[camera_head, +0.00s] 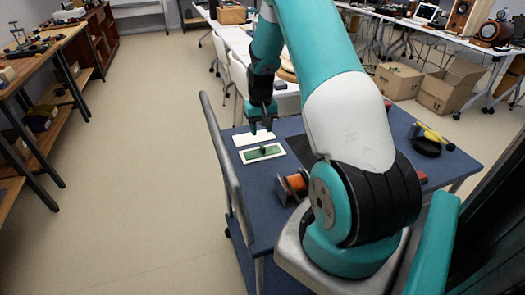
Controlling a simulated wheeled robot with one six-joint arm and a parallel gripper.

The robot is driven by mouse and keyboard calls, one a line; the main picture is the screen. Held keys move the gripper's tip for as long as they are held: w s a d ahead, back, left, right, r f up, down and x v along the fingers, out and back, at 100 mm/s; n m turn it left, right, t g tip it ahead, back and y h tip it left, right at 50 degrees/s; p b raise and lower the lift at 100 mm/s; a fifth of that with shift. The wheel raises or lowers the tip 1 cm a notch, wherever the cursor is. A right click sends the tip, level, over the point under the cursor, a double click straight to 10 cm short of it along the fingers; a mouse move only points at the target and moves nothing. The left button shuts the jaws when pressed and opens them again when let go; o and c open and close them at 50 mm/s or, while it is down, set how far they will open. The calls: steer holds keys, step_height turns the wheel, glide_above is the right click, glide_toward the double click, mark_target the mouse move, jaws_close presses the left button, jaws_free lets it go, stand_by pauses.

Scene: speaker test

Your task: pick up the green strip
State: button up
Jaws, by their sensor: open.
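The green strip (270,154) lies on a white rectangular piece (245,157) on the blue cart top. A small dark upright part stands at the strip's middle. A second white flat piece (243,139) lies just behind it. My gripper (262,128) is open and points down above and slightly behind the strip, over the second white piece. It looks empty and apart from the strip, though the exact height is hard to tell.
A spool of orange wire (293,186) stands on the blue cart (262,200), in front of the strip. A black and yellow tool (430,140) lies at the cart's right. A grey handle rail (219,150) runs along the left edge. Cardboard boxes (448,90) sit on the floor behind.

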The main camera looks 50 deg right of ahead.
mark_target(262, 145)
step_height(262, 145, down, 8)
steer(key=shift+s+d+r+p, duration=0.15)
steer(key=shift+r+p, duration=0.1)
steer(key=shift+p, duration=0.3)
jaws_close()
